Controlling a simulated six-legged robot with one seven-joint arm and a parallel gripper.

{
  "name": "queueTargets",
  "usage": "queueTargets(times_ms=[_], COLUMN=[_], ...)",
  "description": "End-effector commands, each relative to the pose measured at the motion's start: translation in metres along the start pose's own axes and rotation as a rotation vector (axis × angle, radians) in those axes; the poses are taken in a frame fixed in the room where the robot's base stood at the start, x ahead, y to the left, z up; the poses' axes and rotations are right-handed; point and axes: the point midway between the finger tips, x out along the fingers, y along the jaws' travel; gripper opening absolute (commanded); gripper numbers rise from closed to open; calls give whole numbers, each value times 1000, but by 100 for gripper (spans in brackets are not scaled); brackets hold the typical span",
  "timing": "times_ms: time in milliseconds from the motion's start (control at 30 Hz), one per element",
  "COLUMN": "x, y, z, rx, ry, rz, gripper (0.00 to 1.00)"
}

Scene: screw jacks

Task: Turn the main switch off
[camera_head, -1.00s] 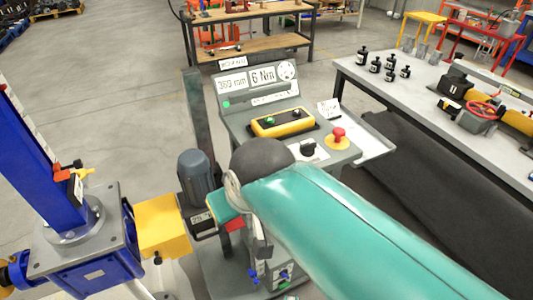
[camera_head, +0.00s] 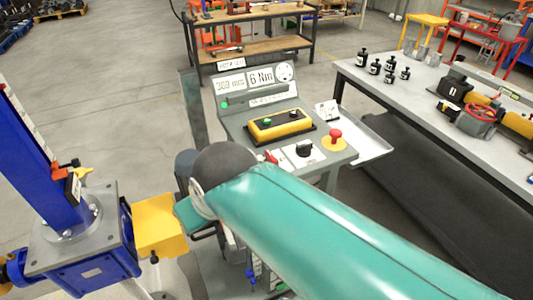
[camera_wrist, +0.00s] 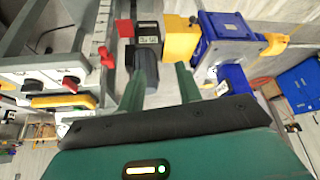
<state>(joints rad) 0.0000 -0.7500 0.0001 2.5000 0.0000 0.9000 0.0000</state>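The control console (camera_head: 240,118) stands at the middle of the head view. On its sloped top, a small red handle (camera_head: 270,156) shows just past my arm, partly hidden; it looks like the main switch, but I cannot read its label. In the wrist view a red knob on a white plate (camera_wrist: 71,82) appears to be the same part, at the left. Its exact turn position is unclear. My gripper (camera_wrist: 160,85) is open and empty, its two green fingers apart. It is away from the knob, with a dark motor (camera_wrist: 146,65) beyond the fingers.
Beside the red handle are a black selector knob (camera_head: 304,148) and a red emergency button (camera_head: 335,135). A yellow button box (camera_head: 281,124) lies behind them. A blue screw jack (camera_head: 85,250) stands left, and a grey table (camera_head: 430,105) right.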

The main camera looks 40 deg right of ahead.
Motion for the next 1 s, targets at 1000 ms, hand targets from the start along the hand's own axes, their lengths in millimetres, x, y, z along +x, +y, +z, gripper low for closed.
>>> queueTargets(times_ms=[1000], x=[-4], y=[112], z=[-56], rx=[138], ry=[-60], rz=[63], gripper=[35])
